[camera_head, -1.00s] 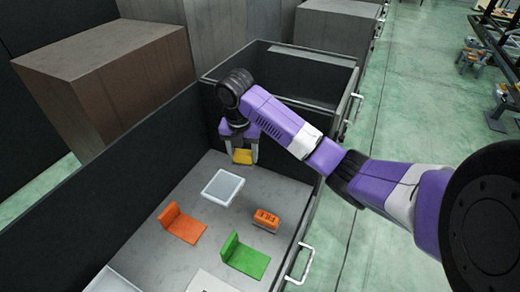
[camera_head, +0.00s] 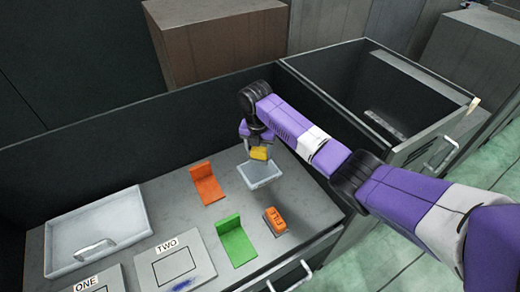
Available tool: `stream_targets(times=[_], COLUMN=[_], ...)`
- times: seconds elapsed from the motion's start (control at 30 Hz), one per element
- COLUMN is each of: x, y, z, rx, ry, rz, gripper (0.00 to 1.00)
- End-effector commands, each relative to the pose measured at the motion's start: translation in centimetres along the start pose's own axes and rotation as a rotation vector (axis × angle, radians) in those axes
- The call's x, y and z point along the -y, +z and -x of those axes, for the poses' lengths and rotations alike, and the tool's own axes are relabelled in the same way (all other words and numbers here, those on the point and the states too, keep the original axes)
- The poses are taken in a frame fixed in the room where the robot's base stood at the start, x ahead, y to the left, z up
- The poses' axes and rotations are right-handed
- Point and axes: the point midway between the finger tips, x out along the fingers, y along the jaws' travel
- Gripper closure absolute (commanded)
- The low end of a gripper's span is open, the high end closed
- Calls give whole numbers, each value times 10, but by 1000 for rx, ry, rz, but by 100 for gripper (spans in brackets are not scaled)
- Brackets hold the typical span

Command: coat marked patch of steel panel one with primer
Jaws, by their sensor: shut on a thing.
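Steel panel one (camera_head: 88,285), labelled ONE, lies at the bottom left and is cut off by the picture's edge. Its marked patch is not in view. Panel two (camera_head: 165,262), labelled TWO, lies beside it, with an outlined square and a dark blue smear near its lower edge. My gripper (camera_head: 256,149) points down, shut on a yellow block (camera_head: 260,153). The block is over or near the far edge of a small pale, shallow tray (camera_head: 262,174). I cannot tell whether they touch. No label shows which container holds primer.
A large white tray (camera_head: 62,248) with a handle lies left. A dark wall (camera_head: 130,150) runs behind; an open bin (camera_head: 400,95) stands right.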

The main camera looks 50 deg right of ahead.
Motion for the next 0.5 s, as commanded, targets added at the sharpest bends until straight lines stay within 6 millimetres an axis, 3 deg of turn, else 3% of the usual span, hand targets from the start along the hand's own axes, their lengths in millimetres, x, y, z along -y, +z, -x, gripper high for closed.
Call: stream_targets(times=[0.27, 0.5], x=[-3, -3], y=[3, 1], z=[-8, -30], rx=[16, 15], ry=[14, 13], rz=[21, 21], gripper=[76, 76])
